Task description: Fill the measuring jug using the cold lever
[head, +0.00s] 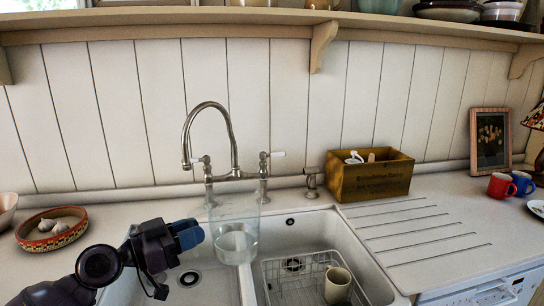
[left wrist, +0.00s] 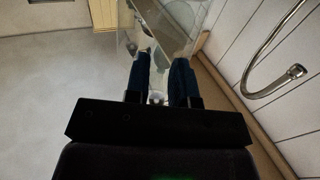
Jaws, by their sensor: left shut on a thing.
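In the left wrist view, the two blue fingers (left wrist: 161,85) meet the clear jug (left wrist: 170,22). An oval line shows low in the jug; I cannot tell if it is water or the base. The bridge tap (head: 233,150) stands behind, its spout end (head: 187,164) left of the jug in the picture. Its levers have white handles, left (head: 197,160) and right (head: 277,154). My right gripper is not in view.
The left basin (head: 190,277) is empty. The right basin holds a wire rack (head: 280,285) with a cream mug (head: 338,284). A wooden box (head: 372,178) stands behind the drainboard, and a patterned bowl (head: 51,229) sits at left. A shelf (head: 270,17) runs above.

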